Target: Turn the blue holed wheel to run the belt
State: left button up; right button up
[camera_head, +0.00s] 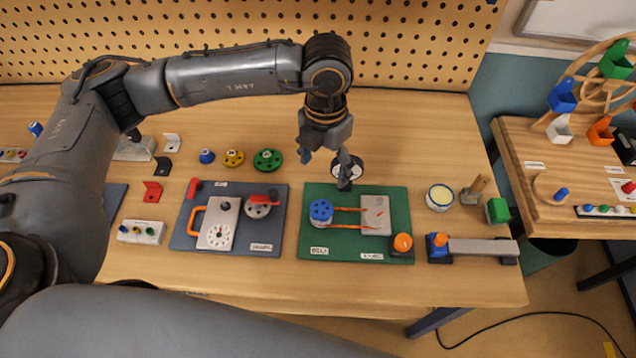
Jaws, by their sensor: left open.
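The blue holed wheel (320,211) sits at the left of a green board (345,248) on the workbench. An orange belt (348,209) runs from it to a light grey plate (376,214) on the right of the same board. My left gripper (327,168) is open and empty. It hangs above the back edge of the green board, behind and slightly right of the blue wheel, apart from it. Its finger covers part of a round black-and-white piece behind the board. My right gripper is not in the picture.
An orange knob (403,242) stands at the board's front right corner. A blue-grey board (265,234) with a crank and dial lies to the left. Green, yellow and blue wheels (267,160) lie behind it. A cream-topped tin (440,197) and a grey bar (482,248) are at right.

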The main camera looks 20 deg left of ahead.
pick_arm(q)
jog(key=p, duration=0.2)
send_near(322, 207)
jog(key=shift+s+f, duration=0.15)
jog(key=shift+s, duration=0.05)
jog(key=f+p, duration=0.2)
jog(key=f, duration=0.5)
jog(key=shift+w+f, duration=0.15)
jog(key=shift+w, duration=0.05)
jog(key=shift+f, duration=0.5)
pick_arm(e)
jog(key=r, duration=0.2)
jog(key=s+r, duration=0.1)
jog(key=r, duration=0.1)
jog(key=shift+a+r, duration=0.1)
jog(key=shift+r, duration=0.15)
pick_arm(q)
jog(key=c, duration=1.2)
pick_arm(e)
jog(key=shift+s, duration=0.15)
pick_arm(q)
jog(key=shift+o, duration=0.2)
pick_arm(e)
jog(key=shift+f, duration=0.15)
